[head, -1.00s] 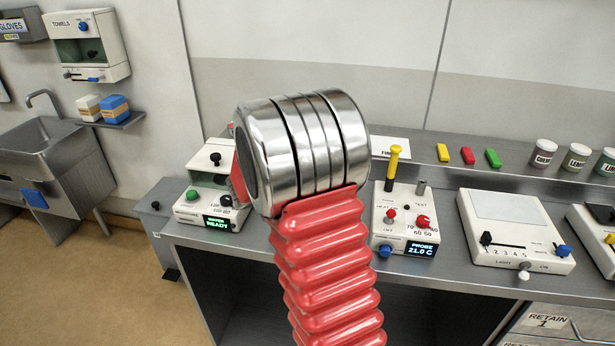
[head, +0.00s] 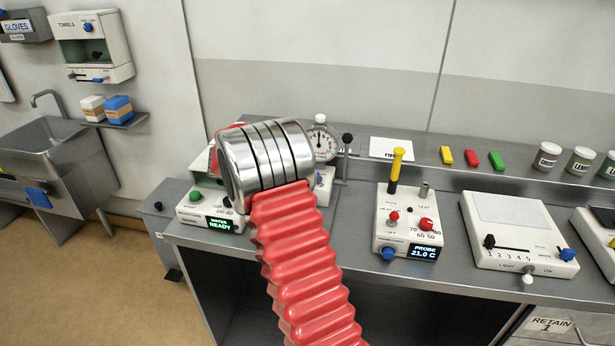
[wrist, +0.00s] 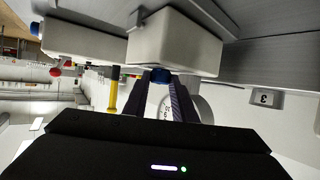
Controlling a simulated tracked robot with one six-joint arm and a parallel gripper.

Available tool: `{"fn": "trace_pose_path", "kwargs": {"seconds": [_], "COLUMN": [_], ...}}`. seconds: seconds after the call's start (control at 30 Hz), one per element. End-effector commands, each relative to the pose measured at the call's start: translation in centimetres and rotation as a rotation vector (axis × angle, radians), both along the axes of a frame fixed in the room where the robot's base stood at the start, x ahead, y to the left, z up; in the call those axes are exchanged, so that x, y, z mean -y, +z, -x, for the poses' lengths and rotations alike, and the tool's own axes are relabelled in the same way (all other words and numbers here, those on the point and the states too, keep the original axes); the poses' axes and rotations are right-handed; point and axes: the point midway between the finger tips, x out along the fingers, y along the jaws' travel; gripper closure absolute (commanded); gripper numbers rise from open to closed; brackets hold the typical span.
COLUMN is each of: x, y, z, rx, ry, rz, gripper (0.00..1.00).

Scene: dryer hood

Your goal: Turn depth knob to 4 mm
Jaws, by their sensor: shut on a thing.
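In the wrist view, my gripper (wrist: 159,82) is closed on a small blue knob (wrist: 160,74) on the front of a white box (wrist: 175,50). Its two dark fingers stand on either side of the knob. A white dial face (wrist: 164,104) shows partly between and beside the fingers. In the head view, my arm covers the gripper and the knob. A round dial gauge (head: 321,143) on a white base (head: 325,182) shows just right of my arm. The knob's label and its 4 mm mark cannot be read.
To the right stand a probe unit (head: 408,225) with a yellow handle (head: 396,168) and a white light box (head: 515,235). Behind my arm on the left is the water unit (head: 208,220). Bare bench (head: 355,215) lies between the gauge and the probe unit.

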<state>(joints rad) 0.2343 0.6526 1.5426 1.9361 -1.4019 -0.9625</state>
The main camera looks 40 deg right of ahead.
Motion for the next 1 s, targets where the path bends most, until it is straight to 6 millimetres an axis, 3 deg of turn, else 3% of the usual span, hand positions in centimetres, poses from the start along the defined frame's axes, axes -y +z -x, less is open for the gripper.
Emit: {"fn": "trace_pose_path", "kwargs": {"seconds": [0.43, 0.47, 0.5, 0.7, 1.0], "x": [0.33, 0.31, 0.30, 0.16, -0.07], "y": [0.13, 0.13, 0.13, 0.07, 0.11], "z": [0.26, 0.27, 0.25, 0.13, -0.02], "rx": [-0.003, -0.003, -0.003, -0.002, -0.001], "ry": [-0.017, -0.017, -0.017, -0.013, -0.011], "rz": [0.004, 0.004, 0.004, 0.003, 0.002], "gripper": [0.98, 0.74, 0.71, 0.57, 0.57]}}
